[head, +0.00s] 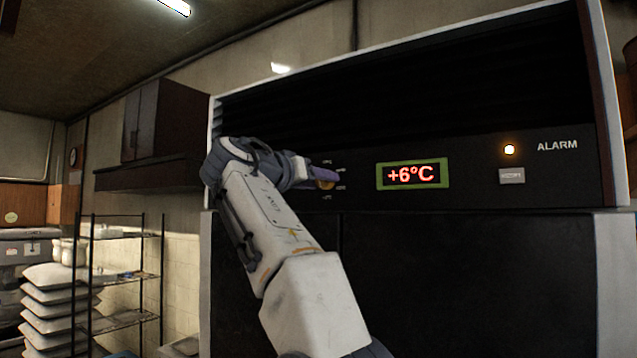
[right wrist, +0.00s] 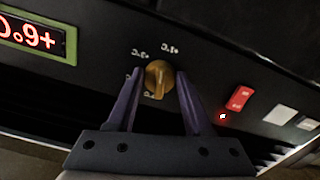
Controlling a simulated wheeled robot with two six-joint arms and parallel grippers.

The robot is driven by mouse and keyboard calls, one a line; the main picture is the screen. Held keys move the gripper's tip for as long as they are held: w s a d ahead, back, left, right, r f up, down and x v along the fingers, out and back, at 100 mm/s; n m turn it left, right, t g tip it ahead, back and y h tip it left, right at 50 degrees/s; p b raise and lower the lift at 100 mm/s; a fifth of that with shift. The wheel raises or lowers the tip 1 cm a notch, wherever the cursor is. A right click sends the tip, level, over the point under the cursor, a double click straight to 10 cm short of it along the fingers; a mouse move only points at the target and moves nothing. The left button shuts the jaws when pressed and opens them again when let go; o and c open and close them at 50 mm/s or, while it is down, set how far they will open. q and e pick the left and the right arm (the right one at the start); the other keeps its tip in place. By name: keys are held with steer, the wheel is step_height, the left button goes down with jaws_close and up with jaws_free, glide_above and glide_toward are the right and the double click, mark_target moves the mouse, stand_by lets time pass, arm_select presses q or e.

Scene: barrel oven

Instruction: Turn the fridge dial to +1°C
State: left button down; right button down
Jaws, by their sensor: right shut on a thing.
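The fridge dial (head: 326,185) is a small brass-coloured knob on the black control panel, mostly hidden behind my gripper in the head view. It shows clearly in the right wrist view (right wrist: 157,79), with small white temperature marks around it. The display (head: 412,175) to its right reads +6°C in red; the right wrist view shows it upside down (right wrist: 30,35). My right gripper (head: 316,180) is at the dial, its two purple fingers on either side of the knob, shut on it. My left gripper is not in view.
An alarm lamp (head: 509,149) glows orange above a small grey button (head: 512,176) at the panel's right. In the right wrist view, a red switch (right wrist: 240,97) sits beside the dial. A wire shelf (head: 120,275) and stacked sacks (head: 50,300) stand at the left.

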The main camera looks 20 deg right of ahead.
steer(key=shift+w+f+m, duration=0.1)
steer(key=shift+m, duration=1.3)
steer(key=shift+c, duration=1.6)
jaws_free()
steer(key=b+v, duration=0.1)
steer(key=v, duration=0.9)
steer(key=shift+a+b, duration=0.2)
steer(key=shift+b, duration=0.1)
